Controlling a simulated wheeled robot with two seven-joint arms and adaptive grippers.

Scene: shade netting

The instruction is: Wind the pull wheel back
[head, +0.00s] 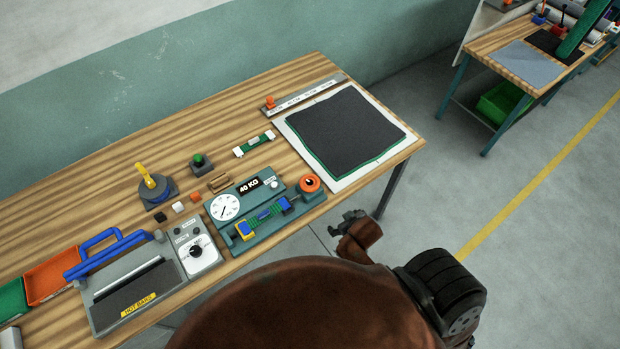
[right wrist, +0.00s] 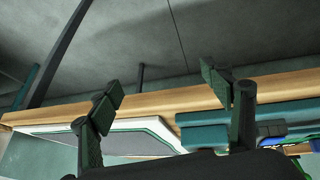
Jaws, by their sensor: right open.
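The pull wheel (head: 309,183) is an orange knob with a dark centre, at the right end of the green pull tester (head: 272,222). My right gripper (head: 350,220) is open and empty, off the table's front edge, right of and nearer than the wheel. In the right wrist view its spread fingers (right wrist: 166,88) face the table edge; I cannot make out the wheel there. My left gripper is not in view.
A dark net sheet on a white board (head: 345,130) lies right of the tester. Left of it are a grey hot-bar sealer (head: 130,285) with a blue handle and a dial box (head: 197,253). The floor in front of the table (head: 420,215) is clear.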

